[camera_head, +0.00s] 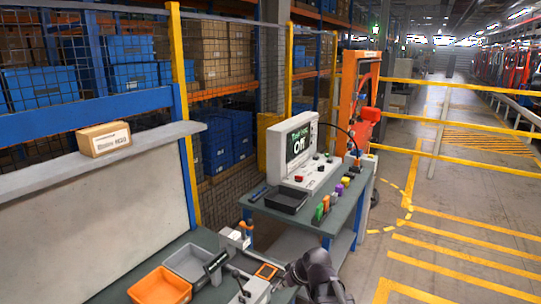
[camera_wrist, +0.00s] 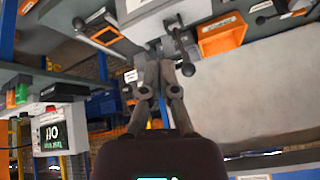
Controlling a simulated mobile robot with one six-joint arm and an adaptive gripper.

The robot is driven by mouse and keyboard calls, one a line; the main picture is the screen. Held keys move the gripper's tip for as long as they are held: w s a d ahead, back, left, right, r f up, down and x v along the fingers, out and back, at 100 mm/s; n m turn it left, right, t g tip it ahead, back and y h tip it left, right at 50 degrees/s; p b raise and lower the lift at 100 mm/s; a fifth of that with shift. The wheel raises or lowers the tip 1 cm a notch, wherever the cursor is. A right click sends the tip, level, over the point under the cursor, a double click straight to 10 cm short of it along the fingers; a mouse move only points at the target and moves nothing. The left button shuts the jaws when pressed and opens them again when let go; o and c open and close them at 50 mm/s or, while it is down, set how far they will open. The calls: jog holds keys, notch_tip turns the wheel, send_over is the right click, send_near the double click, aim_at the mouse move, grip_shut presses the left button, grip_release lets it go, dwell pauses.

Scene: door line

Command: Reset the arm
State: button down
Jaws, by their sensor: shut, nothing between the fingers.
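My gripper (camera_wrist: 168,64) is in the wrist view, its two dark fingers together with nothing held. Its fingertips appear close to a black lever with a round knob (camera_wrist: 187,68) on a light-grey fixture; I cannot tell whether they touch. In the head view part of my dark arm (camera_head: 316,274) reaches in at the bottom, right of the fixture (camera_head: 254,290); the fingers cannot be made out there. The wrist view is turned over, with the benches at the top.
An orange bin (camera_head: 160,287) and a grey bin (camera_head: 189,262) stand left of the fixture. A tester (camera_head: 300,160) with its screen reading "Off" stands on the further bench, near a black tray (camera_head: 287,199). A cardboard box (camera_head: 104,139) sits on a ledge. The right aisle floor is open.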

jog(key=s+d+f+m+g+h+b, duration=0.1)
jog(key=s+d+f+m+g+h, duration=0.1)
jog(key=s+d, duration=0.3)
jog(key=s+d+f+m+g+h+b, duration=0.1)
jog(key=s+d+f+m+h, duration=0.2)
jog(key=s+d+m, duration=0.2)
jog(key=shift+s+d+f+g, duration=0.25)
jog(key=shift+d+g, duration=0.15)
jog(key=shift+d, duration=1)
